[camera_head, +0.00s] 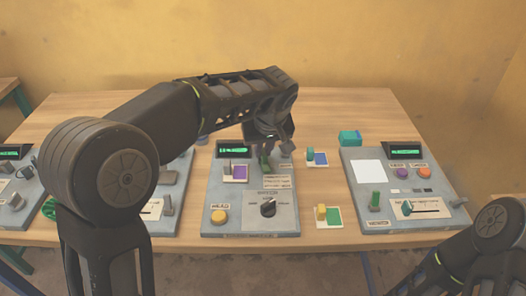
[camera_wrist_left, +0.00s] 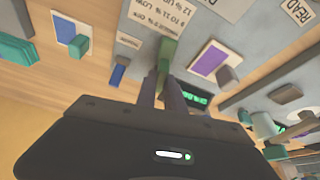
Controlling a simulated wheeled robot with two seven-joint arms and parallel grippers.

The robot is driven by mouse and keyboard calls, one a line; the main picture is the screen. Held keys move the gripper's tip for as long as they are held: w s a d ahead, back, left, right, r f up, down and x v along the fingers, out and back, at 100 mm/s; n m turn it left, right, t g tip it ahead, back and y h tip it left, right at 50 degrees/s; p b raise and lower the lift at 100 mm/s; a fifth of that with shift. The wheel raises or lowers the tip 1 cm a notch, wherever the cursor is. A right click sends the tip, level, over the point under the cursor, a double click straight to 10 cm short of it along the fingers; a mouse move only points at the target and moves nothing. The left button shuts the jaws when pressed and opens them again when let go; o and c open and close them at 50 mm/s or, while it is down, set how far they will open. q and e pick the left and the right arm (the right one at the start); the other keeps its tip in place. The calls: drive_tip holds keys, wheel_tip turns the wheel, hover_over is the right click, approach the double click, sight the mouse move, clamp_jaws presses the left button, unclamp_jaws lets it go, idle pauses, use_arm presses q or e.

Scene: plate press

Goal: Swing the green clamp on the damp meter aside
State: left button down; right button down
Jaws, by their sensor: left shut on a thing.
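My left gripper (camera_head: 267,146) reaches down from above and is shut on the green clamp. The gripper hides part of the clamp and the meter's top edge.
Another grey panel (camera_head: 440,213) with purple and orange buttons stands at right. Small blocks on cards (camera_head: 332,224) and a teal block (camera_head: 350,138) lie between the panels. More panels stand at left, partly behind my left arm. Bare wood (camera_head: 340,105) shows at the back.

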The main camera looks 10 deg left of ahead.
sight(268, 166)
use_arm(q)
drive_tip(key=shift+n+y, duration=0.4)
drive_tip(key=shift+n, duration=0.5)
drive_tip(key=c, duration=1.4)
unclamp_jaws()
drive_tip(key=shift+c, duration=0.2)
drive_tip(key=v, duration=0.8)
drive_tip(key=shift+w, duration=0.15)
